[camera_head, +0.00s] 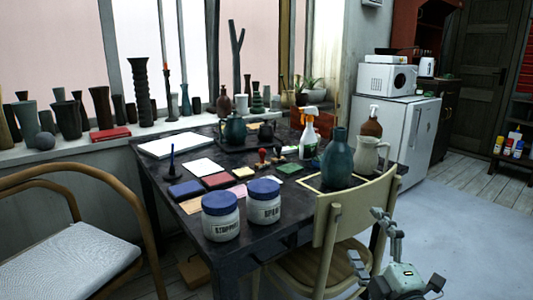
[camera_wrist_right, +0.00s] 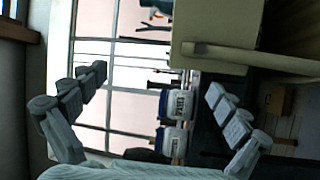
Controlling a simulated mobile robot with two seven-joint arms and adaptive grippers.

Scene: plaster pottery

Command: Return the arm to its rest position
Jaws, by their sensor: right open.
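My right gripper (camera_head: 366,235) is low at the right in the head view, in front of the wooden chair and off the table's near right corner. Its fingers are spread apart with nothing between them. In the right wrist view the gripper (camera_wrist_right: 155,82) is also open and empty. That view is turned sideways. Two white jars with blue lids (camera_wrist_right: 177,104) show beyond the fingers there, well apart from them. My left arm and gripper are in neither view.
The wooden chair (camera_head: 355,210) stands close to my right gripper; its backrest also shows in the wrist view (camera_wrist_right: 225,25). The dark table (camera_head: 268,240) holds jars, a teal vase (camera_head: 337,160), a pitcher (camera_head: 370,155) and a spray bottle (camera_head: 309,135). Floor at the right (camera_head: 460,215) is clear.

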